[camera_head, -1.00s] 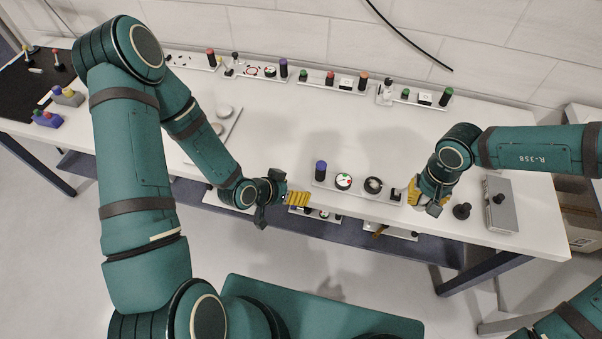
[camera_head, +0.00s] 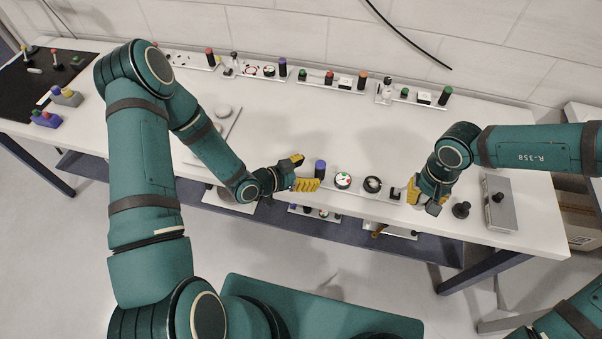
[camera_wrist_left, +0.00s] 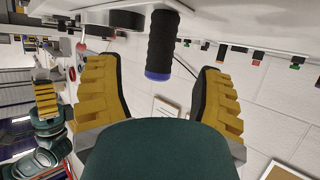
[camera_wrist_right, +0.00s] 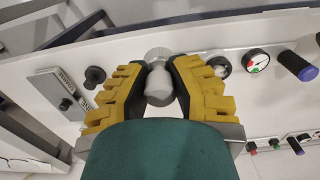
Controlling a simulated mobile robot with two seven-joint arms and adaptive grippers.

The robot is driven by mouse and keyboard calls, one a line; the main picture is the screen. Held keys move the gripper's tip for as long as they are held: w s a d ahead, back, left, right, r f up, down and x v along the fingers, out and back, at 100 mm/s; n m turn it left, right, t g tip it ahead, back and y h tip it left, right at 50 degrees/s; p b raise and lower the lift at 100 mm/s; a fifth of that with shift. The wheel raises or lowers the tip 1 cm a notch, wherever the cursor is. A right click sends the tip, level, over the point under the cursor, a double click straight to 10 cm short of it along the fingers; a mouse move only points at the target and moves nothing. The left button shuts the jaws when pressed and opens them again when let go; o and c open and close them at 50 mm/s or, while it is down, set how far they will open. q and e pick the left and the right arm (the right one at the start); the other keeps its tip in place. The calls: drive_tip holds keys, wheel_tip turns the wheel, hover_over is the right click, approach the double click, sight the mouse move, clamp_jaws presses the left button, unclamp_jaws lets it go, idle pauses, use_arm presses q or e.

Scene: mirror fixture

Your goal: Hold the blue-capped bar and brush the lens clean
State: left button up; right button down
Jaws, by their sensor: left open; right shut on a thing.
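The blue-capped bar (camera_head: 320,170) stands upright at the left end of a pale fixture strip (camera_head: 352,194). In the left wrist view its black ribbed body (camera_wrist_left: 162,42) shows between the two fingers with a gap on each side. My left gripper (camera_head: 304,172) is open, just left of the bar. A black-ringed round part (camera_head: 372,184), seemingly the lens, sits on the same strip; it also shows in the right wrist view (camera_wrist_right: 220,66). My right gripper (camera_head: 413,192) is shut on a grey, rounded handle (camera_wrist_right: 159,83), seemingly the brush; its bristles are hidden.
A round gauge (camera_head: 343,180) sits between the bar and the ringed part. A black knob (camera_head: 461,210) and a grey box (camera_head: 499,204) stand right of my right gripper. Similar fixture strips line the back; the table's middle is clear.

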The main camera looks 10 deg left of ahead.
sight(316, 170)
use_arm(q)
drive_tip(key=shift+x, duration=2.65)
clamp_jaws()
